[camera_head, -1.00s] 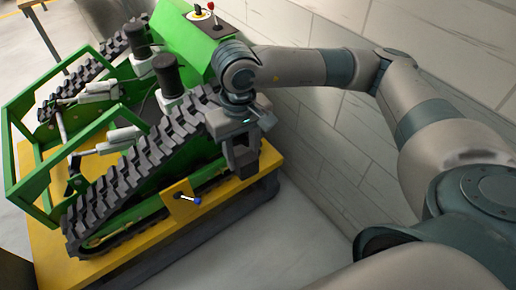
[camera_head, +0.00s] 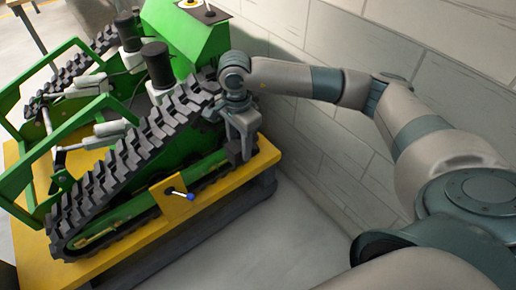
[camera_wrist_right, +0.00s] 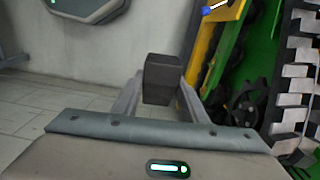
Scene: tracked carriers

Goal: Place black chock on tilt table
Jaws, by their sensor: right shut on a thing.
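The black chock (camera_wrist_right: 162,78) is a small dark block between the two fingers of my right gripper (camera_wrist_right: 157,92) in the right wrist view. The chock (camera_head: 236,150) shows there as a dark patch at the fingertips. I cannot tell whether it touches the table top. My left gripper is not in view.
The green tracked carrier (camera_head: 185,40) stands on the table, its black rubber track (camera_head: 130,160) close to my right gripper. A yellow bracket with a blue-tipped lever (camera_head: 178,194) sits on the table's near side. A block wall (camera_head: 330,120) rises behind; grey floor (camera_head: 250,240) lies in front.

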